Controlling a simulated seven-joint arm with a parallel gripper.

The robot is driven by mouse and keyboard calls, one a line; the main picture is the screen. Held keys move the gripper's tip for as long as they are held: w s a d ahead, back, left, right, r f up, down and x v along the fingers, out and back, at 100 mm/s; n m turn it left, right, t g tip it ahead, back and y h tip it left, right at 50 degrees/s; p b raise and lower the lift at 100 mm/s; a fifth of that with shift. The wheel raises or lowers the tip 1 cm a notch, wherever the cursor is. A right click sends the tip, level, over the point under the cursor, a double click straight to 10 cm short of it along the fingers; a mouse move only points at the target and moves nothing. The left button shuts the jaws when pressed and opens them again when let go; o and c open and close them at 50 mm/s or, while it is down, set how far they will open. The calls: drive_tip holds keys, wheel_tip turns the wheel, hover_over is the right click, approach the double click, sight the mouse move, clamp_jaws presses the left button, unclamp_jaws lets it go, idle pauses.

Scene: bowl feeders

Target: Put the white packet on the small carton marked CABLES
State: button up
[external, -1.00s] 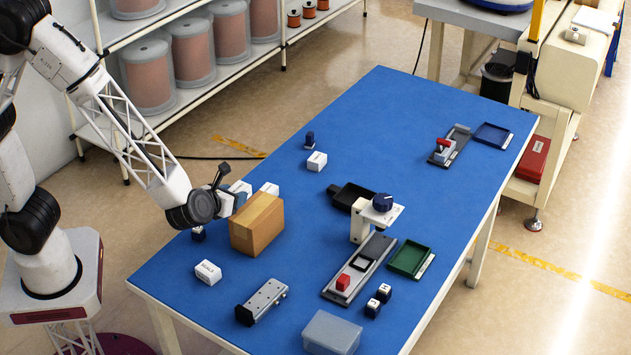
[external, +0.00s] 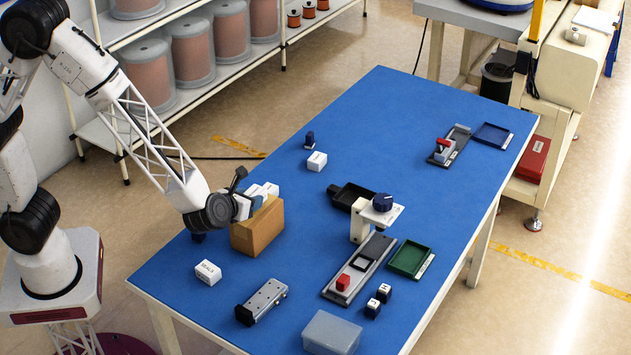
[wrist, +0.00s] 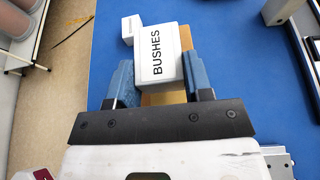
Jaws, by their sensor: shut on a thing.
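My gripper (external: 255,199) is shut on a white block-shaped packet marked BUSHES (wrist: 160,55), with a blue finger on each side in the wrist view. It holds the packet (external: 256,190) above or against the top of a brown carton (external: 262,232); I cannot tell if they touch. The brown carton (wrist: 165,99) shows partly beneath the packet in the wrist view. No CABLES marking is readable on any carton. Another small white block (wrist: 130,28) stands just beyond the held packet.
White cartons stand at the near left (external: 208,272) and far left (external: 316,161) of the blue table (external: 400,130). A white stand with a dark knob (external: 382,203), a green tray (external: 410,258), a metal block (external: 262,301) and a clear-grey box (external: 332,332) occupy the right and front.

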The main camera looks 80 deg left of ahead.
drive_tip(key=shift+f, duration=1.1)
drive_tip(key=shift+f, duration=0.15)
drive_tip(key=o, duration=1)
drive_tip(key=shift+o, duration=0.2)
drive_tip(key=shift+r, duration=0.2)
drive_tip(key=v, duration=1.2)
drive_tip(key=shift+f, duration=0.15)
